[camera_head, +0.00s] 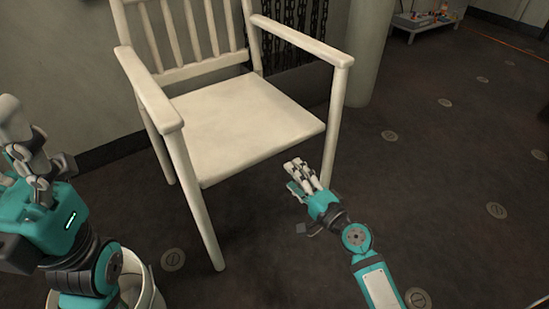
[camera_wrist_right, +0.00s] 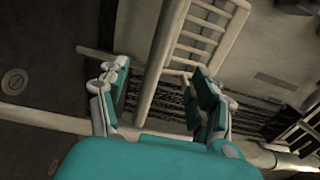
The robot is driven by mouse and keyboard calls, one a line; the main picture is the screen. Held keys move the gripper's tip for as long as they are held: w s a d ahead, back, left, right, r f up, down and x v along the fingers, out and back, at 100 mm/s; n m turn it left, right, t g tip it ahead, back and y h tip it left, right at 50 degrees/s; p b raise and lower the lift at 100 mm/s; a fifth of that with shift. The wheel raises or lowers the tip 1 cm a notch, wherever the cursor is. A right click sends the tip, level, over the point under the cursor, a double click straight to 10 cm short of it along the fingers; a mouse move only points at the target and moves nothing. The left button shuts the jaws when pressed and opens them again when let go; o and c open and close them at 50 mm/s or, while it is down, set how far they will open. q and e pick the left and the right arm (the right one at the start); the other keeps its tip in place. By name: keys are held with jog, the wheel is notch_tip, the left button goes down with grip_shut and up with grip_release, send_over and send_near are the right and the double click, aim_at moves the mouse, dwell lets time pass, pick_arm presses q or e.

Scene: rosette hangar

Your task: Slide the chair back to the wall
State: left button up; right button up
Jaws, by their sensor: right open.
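A cream-white wooden armchair (camera_head: 245,120) stands upright, its slatted back toward the wall (camera_head: 55,75). The gap behind it is mostly hidden by the chair. My right gripper (camera_head: 300,176) is open, low beside the chair's front right leg, just below the seat edge. In the right wrist view its fingers (camera_wrist_right: 160,85) are spread, with a pale bar of the chair (camera_wrist_right: 162,60) showing between them; I cannot tell whether they touch it. My left gripper (camera_head: 22,135) is at the left edge, fingers upward, away from the chair; its opening is unclear.
A pale round pillar (camera_head: 368,50) stands right of the chair. Dark chains (camera_head: 300,25) hang behind it. A low table (camera_head: 425,22) with small items is at the back right. A whitish bucket-like container (camera_head: 148,290) is at the lower left. The dark floor at right is clear.

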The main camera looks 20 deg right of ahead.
aim_at(271, 155)
jog(key=x, duration=0.5)
jog(key=shift+w, duration=0.15)
jog(key=shift+b+x, duration=0.35)
jog(key=shift+x, duration=2.85)
jog(key=shift+f, duration=0.1)
grip_shut()
